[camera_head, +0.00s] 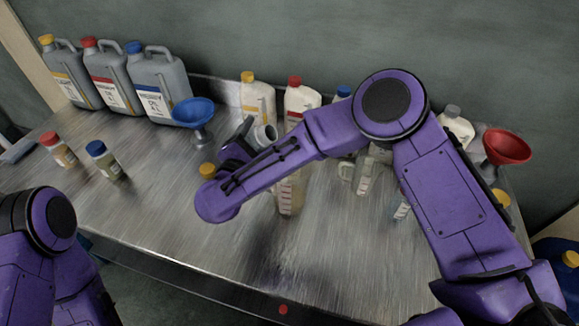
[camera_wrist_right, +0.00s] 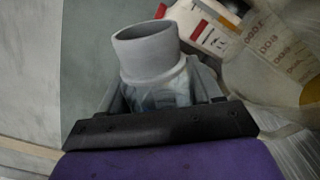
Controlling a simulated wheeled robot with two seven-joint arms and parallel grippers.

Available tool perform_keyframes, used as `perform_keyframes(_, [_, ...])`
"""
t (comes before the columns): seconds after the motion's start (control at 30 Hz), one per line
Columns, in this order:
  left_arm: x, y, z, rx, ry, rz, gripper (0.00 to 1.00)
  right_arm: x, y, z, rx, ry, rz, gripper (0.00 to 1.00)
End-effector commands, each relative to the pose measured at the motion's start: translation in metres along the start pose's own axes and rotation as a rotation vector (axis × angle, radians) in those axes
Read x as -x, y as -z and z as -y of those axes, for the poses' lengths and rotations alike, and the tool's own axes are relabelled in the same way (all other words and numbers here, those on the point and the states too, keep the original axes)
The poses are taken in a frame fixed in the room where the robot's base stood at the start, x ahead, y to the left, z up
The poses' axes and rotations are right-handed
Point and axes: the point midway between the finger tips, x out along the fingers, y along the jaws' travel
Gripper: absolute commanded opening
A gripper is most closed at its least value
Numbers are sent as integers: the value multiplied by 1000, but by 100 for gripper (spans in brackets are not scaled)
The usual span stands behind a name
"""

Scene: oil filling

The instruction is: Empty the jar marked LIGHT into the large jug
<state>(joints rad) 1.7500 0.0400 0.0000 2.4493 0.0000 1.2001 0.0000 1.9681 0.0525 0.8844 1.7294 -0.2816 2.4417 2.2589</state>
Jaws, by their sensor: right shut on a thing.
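My right gripper (camera_head: 245,140) is shut on a small open jar (camera_head: 264,136) with a grey neck. In the right wrist view, the jar (camera_wrist_right: 147,55) sits between my fingers (camera_wrist_right: 160,95), its mouth facing outward; its label cannot be read. In the head view it is tilted, mouth to the right, above the table. A clear graduated jug (camera_head: 290,196) stands just below and to the right, partly behind my forearm. A jug with markings (camera_wrist_right: 270,50) is close beside the jar in the wrist view. I cannot see any liquid flowing. My left gripper is out of view.
Small jars with red (camera_head: 60,150) and blue (camera_head: 104,160) caps stand left; a yellow cap (camera_head: 207,170) shows beside my forearm. A blue funnel (camera_head: 194,112), large canisters (camera_head: 160,85) and bottles line the back. Another clear jug (camera_head: 362,178) and a red funnel (camera_head: 506,148) are right.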

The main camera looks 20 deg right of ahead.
Motion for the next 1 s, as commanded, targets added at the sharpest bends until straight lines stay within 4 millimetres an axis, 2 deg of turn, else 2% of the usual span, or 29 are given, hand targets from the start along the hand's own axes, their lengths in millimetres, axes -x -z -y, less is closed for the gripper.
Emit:
perform_keyframes(0.13, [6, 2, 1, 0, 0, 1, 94, 0, -12, -14, 270, -4, 2, 28])
perform_keyframes(0.3, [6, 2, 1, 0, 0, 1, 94, 0, -8, -36, 553, -1, 3, 28])
perform_keyframes(0.43, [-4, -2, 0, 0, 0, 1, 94, 0, 6, -34, 744, 0, 2, 28])
perform_keyframes(0.5, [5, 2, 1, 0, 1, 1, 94, 0, 2, -44, 814, 0, 3, 28])
perform_keyframes(0.7, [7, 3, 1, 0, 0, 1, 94, 0, 3, -49, 910, 1, 2, 28])
perform_keyframes(1.0, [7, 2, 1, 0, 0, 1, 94, 0, 4, -48, 912, 1, 1, 28])
